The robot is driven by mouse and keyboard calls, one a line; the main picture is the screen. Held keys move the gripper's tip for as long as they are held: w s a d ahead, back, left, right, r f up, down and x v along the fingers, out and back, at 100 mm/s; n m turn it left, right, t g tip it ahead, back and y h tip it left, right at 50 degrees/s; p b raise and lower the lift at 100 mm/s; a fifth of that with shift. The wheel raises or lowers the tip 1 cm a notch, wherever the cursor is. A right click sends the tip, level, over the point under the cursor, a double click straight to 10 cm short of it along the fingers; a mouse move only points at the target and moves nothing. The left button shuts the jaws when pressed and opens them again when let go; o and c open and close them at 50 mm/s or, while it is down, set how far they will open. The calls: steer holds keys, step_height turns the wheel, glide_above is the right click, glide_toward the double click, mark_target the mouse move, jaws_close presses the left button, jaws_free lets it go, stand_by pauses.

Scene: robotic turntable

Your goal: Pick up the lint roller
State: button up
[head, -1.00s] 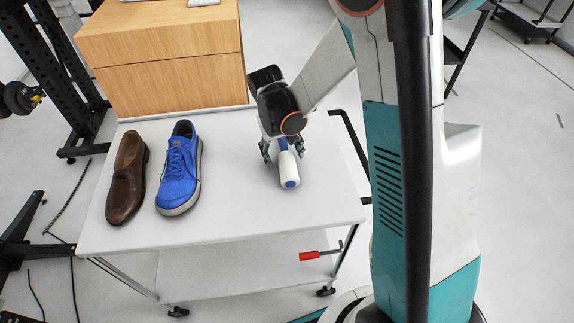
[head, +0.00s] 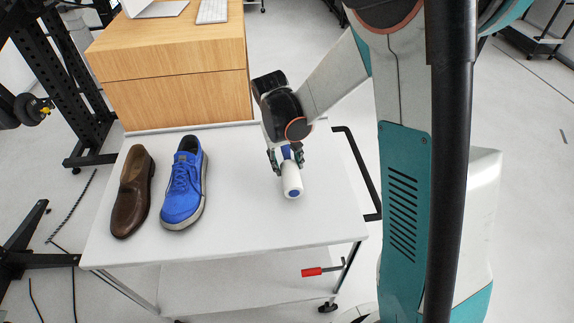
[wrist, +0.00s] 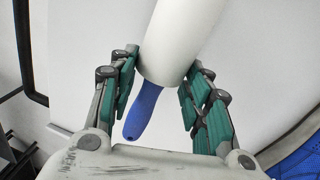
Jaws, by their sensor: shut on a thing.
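The lint roller has a white roll (head: 292,181) and a blue handle (wrist: 146,112). In the head view it is over the right part of the white table top, its roll end towards the camera. My gripper (head: 286,159) is shut on the lint roller. In the wrist view its green-padded fingers (wrist: 166,72) are on both sides of the roller, near where the roll meets the handle. The roll runs out of the top of that view. I cannot tell for certain whether the roller touches the table.
A brown shoe (head: 132,192) and a blue sneaker (head: 183,184) stand on the left of the white table (head: 240,215). A wooden box (head: 180,85) is behind it. A red-handled clamp (head: 312,272) is below the table's front right. The table between sneaker and roller is clear.

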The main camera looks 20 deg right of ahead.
step_height(320, 180, up, 17)
steer(key=p, duration=0.4)
steer(key=shift+p, duration=0.4)
steer(key=shift+f, duration=0.1)
